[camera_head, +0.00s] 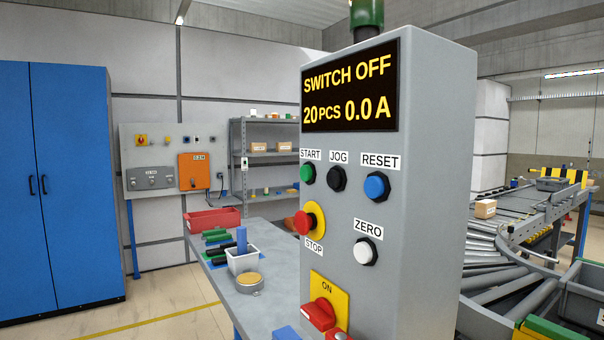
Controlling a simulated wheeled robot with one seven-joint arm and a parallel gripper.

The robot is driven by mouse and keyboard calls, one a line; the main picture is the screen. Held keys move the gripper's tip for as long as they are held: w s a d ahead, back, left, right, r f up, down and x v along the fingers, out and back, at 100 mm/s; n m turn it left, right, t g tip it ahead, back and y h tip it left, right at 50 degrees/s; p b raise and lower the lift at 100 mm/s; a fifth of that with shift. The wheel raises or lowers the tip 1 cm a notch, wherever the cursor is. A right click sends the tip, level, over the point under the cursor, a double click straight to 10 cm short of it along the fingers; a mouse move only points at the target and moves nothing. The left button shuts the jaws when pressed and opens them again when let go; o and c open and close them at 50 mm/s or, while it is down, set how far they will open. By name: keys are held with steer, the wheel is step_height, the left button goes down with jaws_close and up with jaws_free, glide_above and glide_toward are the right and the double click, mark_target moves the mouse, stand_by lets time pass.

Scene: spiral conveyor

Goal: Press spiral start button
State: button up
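The green START button (307,174) sits at the upper left of the grey control box (435,170), under a START label. Beside it are the black JOG button (336,179) and the blue RESET button (376,186). Below are the red STOP button (305,222) on a yellow plate and the white ZERO button (365,251). A red rotary switch (319,314) sits on a yellow plate marked ON. The display (349,90) reads "SWITCH OFF", "20 PCS" and "0.0 A". My gripper is not in view.
A grey table (262,308) with a red bin (212,219) and a white container (243,262) stands left of the box. A roller conveyor (500,265) curves behind it on the right. A blue cabinet (75,180) stands far left. Floor between cabinet and table looks clear.

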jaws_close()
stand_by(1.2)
